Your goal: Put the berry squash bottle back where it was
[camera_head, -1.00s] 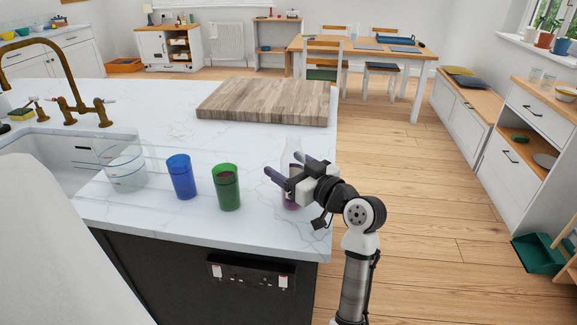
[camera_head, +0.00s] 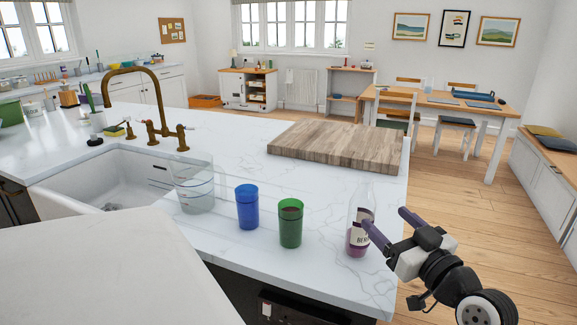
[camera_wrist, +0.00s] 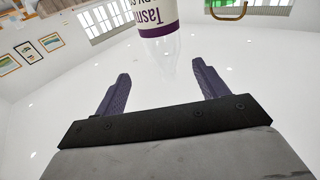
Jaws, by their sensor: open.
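The berry squash bottle (camera_head: 357,241) is clear, with a white and purple label and purple liquid low inside. It stands upright on the white counter near its right edge. My gripper (camera_head: 386,218) is just right of the bottle, with its two purple fingers spread. In the head view the left finger overlaps the bottle's side; I cannot tell there if it touches. In the wrist view the bottle (camera_wrist: 158,30) appears inverted beyond the open fingers (camera_wrist: 160,80), with nothing between them.
A green cup (camera_head: 290,228) with dark contents, a blue cup (camera_head: 247,208) and a clear jug (camera_head: 193,187) stand left of the bottle. A wooden board (camera_head: 335,147) lies behind on the counter (camera_head: 230,150). The sink (camera_head: 90,180) is at left. Floor is open at right.

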